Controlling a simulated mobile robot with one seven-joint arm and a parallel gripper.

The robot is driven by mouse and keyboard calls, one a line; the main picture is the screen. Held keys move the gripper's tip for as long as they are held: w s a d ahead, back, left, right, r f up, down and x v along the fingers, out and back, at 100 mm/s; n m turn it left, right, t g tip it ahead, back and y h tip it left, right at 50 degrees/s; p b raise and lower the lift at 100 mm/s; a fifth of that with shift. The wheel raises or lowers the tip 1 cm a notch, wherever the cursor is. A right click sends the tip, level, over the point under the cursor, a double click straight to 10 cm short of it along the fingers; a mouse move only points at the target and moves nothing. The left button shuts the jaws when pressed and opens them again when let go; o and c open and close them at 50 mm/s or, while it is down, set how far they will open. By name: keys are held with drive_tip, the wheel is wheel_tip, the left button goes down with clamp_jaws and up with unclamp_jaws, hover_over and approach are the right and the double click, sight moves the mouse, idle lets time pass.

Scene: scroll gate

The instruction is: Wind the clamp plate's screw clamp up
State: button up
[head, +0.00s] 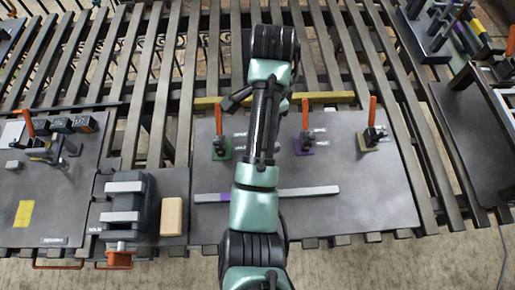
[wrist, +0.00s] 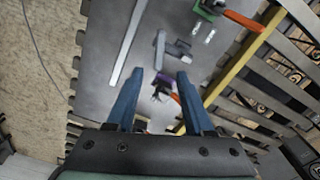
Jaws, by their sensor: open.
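The clamp plate (head: 365,205) is a dark grey board in the middle of the head view; it also shows in the wrist view (wrist: 100,38). It bears a green-based clamp (head: 221,145), a purple-based clamp (head: 304,140) and a yellow-based clamp (head: 373,136), each with an orange handle. In the wrist view, a grey angled piece (wrist: 162,48) stands between the green-based (wrist: 205,10) and purple-based (wrist: 163,82) clamps. It may be the screw clamp; I cannot tell. My arm hides that spot in the head view. My gripper (wrist: 160,74) is open and empty, its fingers framing the purple-based clamp from above.
A long grey bar (head: 312,191) lies along the clamp plate's front. To the left are a vise (head: 125,210), a wooden block (head: 171,215) and another board (head: 60,215) with a clamp. Racks of tools stand at the upper right. Slatted rails surround the boards.

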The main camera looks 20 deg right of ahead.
wheel_tip(320, 180, down, 13)
drive_tip(key=shift+d+b, duration=0.1)
drive_tip(key=shift+b, duration=1)
clamp_jaws()
